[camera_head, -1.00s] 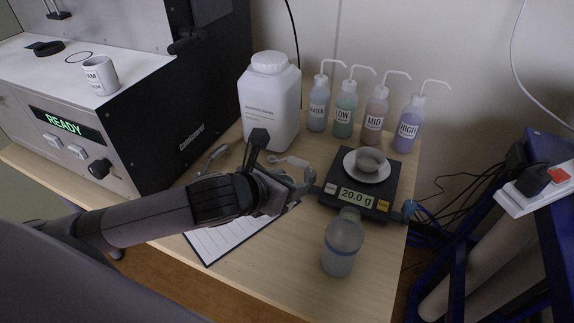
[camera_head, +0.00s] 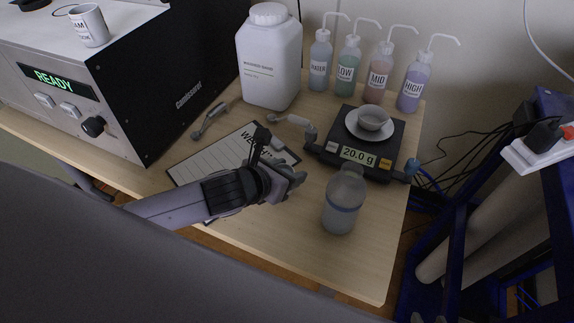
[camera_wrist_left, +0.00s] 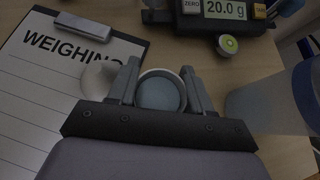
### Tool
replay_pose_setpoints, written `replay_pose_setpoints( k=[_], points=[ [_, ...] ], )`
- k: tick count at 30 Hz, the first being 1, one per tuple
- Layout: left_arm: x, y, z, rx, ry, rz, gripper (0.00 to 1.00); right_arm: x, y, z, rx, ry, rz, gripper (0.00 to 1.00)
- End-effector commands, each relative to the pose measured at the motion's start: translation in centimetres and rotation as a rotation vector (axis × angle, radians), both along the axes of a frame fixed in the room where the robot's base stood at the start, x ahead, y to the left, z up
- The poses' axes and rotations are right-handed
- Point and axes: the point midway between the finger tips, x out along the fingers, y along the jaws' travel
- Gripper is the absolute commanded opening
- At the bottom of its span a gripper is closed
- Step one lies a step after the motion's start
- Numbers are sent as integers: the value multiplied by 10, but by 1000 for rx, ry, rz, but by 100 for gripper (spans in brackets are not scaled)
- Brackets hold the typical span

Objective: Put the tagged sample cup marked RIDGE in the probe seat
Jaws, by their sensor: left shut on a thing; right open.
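My left gripper (camera_head: 296,178) is over the table, between the clipboard and the clear bottle. In the left wrist view the left gripper (camera_wrist_left: 160,85) is shut on a round grey-blue cup (camera_wrist_left: 160,93) with a pale rim, held between its two fingers. A whitish round piece (camera_wrist_left: 97,80) shows beside the left finger; I cannot tell whether it belongs to the cup. No RIDGE marking is readable. The soil analyser (camera_head: 60,110) at the left shows READY; I cannot make out its probe seat. My right gripper is not in view.
A black scale (camera_head: 352,155) reading 20.0 g carries a small grey bowl (camera_head: 373,117). A clear bottle (camera_head: 343,205) stands in front of it. A clipboard (camera_head: 215,160) marked WEIGHING lies left. A white jug (camera_head: 270,60) and several wash bottles (camera_head: 348,72) stand behind. A mug (camera_head: 90,27) stands on the analyser.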

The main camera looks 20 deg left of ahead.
Motion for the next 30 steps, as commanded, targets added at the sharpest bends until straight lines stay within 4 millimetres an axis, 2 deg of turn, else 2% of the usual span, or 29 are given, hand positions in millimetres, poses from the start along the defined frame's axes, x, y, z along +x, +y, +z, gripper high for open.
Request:
replay_pose_setpoints(
  k=[8, 9, 11, 22, 26, 30],
  points=[
    [1, 0, -2, 2, -2, 0, 12, 1, 1, 3, 2, -5, 1, 43],
    [0, 0, -2, 1, -1, 0, 59, 1, 1, 3, 2, -5, 1, 43],
    [0, 0, -2, 1, -1, 0, 75, 1, 1, 3, 2, -5, 1, 43],
    [-1, 0, 2, 0, -1, 0, 75, 1, 1, 3, 1, -4, 2, 43],
    [-11, 4, 9, 3, -1, -1, 75, 0, 1, 4, -1, -1, 2, 43],
    [-30, 9, 23, 3, -1, -2, 75, -1, 0, 5, -4, 1, 2, 43]
  ],
)
